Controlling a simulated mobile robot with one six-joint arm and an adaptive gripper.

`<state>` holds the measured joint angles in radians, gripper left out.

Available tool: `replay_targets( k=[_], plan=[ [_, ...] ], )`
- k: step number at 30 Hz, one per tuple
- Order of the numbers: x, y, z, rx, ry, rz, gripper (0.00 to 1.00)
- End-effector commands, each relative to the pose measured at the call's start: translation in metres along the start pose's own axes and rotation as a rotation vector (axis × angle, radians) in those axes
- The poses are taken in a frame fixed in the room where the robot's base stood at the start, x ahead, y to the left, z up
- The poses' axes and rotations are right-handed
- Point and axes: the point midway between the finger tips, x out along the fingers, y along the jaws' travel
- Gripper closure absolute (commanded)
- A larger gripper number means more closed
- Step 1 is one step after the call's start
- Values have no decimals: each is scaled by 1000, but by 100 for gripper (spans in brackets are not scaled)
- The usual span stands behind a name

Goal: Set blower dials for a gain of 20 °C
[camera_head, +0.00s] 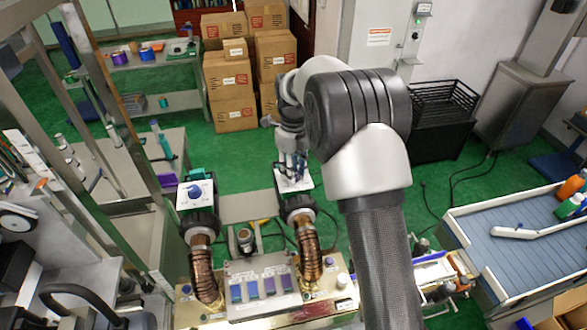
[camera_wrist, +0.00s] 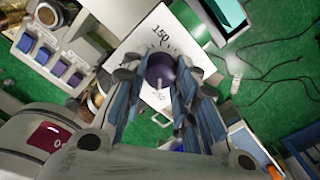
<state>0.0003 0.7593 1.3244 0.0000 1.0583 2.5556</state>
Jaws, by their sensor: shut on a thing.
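Two blowers with hoses stand at the bench. The left blower's dial (camera_head: 196,191) is a blue knob on a white panel; its scale is too small to read. The right blower's white panel (camera_head: 305,181) lies under my gripper (camera_head: 293,172), which hides its dial in the head view. In the wrist view, my gripper (camera_wrist: 161,80) is shut on the right dial (camera_wrist: 160,68), a dark purple knob with a pale pointer mark toward the bottom of the picture. The panel (camera_wrist: 138,50) shows "150" above the knob and a partly readable number below it.
A switch box (camera_head: 262,282) with several blue and purple switches sits between the copper-coloured hoses. Cardboard boxes (camera_head: 230,90) stand behind. A conveyor (camera_head: 520,250) is at right. Metal posts and shelving stand at left. Cables lie on the green floor.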

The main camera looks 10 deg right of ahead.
Motion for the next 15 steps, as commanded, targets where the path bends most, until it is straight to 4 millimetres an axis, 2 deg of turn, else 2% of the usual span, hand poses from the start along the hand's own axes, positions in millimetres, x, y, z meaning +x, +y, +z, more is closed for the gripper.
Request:
replay_targets(
  k=[15],
  plan=[
    [-1,0,1,41,-3,-2,97]
  ],
)
